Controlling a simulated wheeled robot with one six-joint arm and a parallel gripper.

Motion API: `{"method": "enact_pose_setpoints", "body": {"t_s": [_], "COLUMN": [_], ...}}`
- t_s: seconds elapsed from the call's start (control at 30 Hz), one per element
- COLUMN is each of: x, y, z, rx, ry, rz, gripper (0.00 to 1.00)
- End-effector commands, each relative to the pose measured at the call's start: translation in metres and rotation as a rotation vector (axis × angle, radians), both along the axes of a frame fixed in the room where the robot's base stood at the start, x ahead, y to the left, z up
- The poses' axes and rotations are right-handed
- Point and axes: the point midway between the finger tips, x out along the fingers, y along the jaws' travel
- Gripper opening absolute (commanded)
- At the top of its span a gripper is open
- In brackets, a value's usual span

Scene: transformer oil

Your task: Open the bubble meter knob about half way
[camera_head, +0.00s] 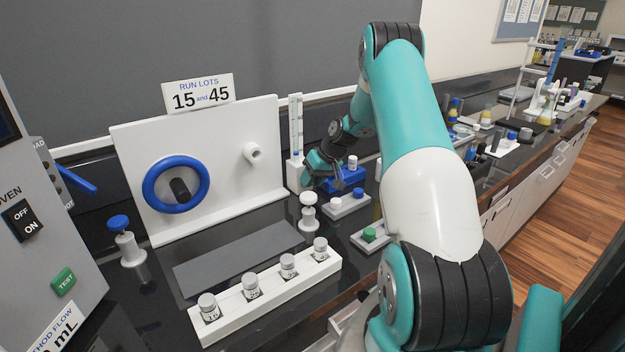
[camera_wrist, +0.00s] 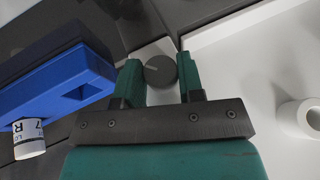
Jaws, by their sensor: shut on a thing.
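The bubble meter (camera_head: 295,135) is a white upright with a graduated tube, standing at the right end of the white panel. Its knob (camera_wrist: 160,72) is a dark grey round cap with a short pale mark pointing to the left in the wrist view. My gripper (camera_wrist: 159,66) has one finger on each side of the knob and is shut on it. In the head view my gripper (camera_head: 308,172) is at the foot of the bubble meter, and the knob is hidden there.
A blue rack (camera_head: 346,180) with a white-capped vial sits close beside my gripper; the rack (camera_wrist: 60,85) also shows in the wrist view. The white panel (camera_head: 225,130) carries a blue handwheel (camera_head: 155,165) and a white peg (camera_head: 253,153). A white-topped stopper (camera_head: 308,205) stands in front.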

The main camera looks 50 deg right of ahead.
Motion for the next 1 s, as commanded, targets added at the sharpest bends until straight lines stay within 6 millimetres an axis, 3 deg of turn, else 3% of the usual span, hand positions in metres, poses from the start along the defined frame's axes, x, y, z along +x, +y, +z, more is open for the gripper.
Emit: {"method": "enact_pose_setpoints", "body": {"t_s": [0.23, 0.27, 0.33, 0.37, 0.73, 0.87, 1.0], "x": [0.000, 0.000, 0.000, 0.000, -0.002, -0.011, -0.027], "y": [-0.001, -0.001, -0.001, -0.001, -0.002, -0.007, -0.013], "z": [0.000, 0.000, 0.000, 0.000, 0.006, 0.023, 0.052], "rx": [-0.002, -0.002, -0.002, -0.002, -0.003, -0.006, -0.007], "ry": [0.000, 0.000, 0.000, 0.000, -0.002, -0.003, -0.004], "rz": [-0.002, -0.002, -0.002, -0.002, -0.002, -0.003, -0.003], "gripper": [0.12, 0.42, 0.58, 0.61, 0.61, 0.61, 0.61]}}
